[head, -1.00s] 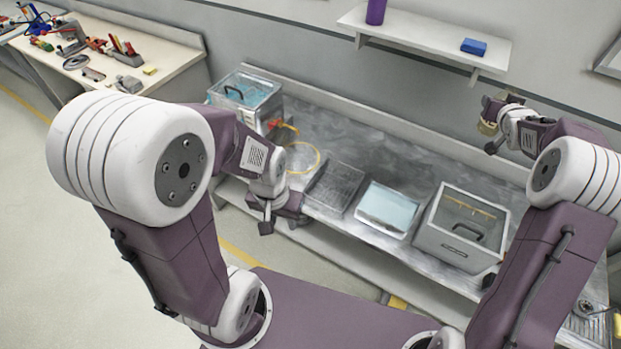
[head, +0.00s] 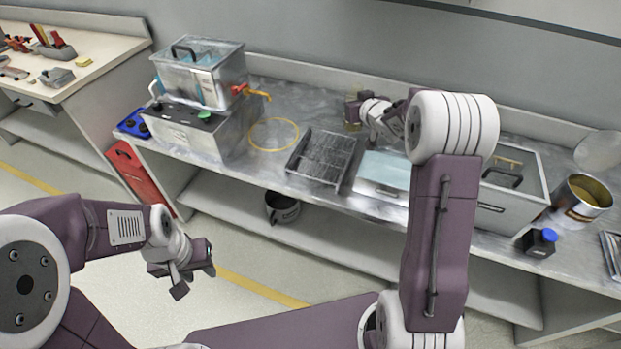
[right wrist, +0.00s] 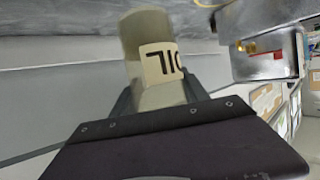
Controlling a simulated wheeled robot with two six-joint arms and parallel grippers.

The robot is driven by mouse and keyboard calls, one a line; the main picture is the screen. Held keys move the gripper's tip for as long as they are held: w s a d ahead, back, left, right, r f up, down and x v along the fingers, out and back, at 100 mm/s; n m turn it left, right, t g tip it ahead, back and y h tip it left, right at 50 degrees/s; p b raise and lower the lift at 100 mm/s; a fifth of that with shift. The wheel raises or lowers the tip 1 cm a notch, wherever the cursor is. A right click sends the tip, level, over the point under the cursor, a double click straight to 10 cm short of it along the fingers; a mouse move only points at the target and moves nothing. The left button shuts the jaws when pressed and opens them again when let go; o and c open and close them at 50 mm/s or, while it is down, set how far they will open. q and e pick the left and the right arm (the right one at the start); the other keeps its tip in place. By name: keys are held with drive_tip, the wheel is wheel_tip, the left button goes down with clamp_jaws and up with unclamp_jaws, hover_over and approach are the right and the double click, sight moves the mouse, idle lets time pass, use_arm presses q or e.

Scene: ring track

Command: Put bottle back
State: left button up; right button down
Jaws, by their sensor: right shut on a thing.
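The bottle is a pale oil bottle with a cream label marked in dark letters, seen best in the right wrist view (right wrist: 148,50). My right gripper (right wrist: 160,93) is shut on it, one finger on each side. In the head view the bottle (head: 352,117) shows small and partly hidden by my right gripper (head: 357,106), over the back of the metal bench (head: 345,90). I cannot tell whether it touches the bench. My left gripper (head: 192,279) is open and empty, in front of the bench over the floor.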

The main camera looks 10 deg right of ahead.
drive_tip(key=s+a+r+n+y+p, duration=0.1)
drive_tip(key=s+a+y+p, duration=0.1)
drive_tip(key=s, duration=0.6)
drive_tip(key=w+a+f+b, duration=0.1)
drive_tip(key=w+a+f, duration=0.1)
drive_tip(key=a+f, duration=0.1)
drive_tip(key=w+a+f+b, duration=0.2)
drive_tip(key=a+f, duration=0.1)
drive_tip(key=f, duration=0.1)
drive_tip(key=w+a+f+b, duration=0.2)
drive_tip(key=a+f, duration=0.1)
drive_tip(key=f, duration=0.1)
drive_tip(key=shift+w+a, duration=0.1)
drive_tip(key=shift+a, duration=0.1)
drive_tip(key=shift+f+b, duration=0.15)
drive_tip(key=shift+b, duration=0.15)
drive_tip(key=c, duration=0.6)
unclamp_jaws()
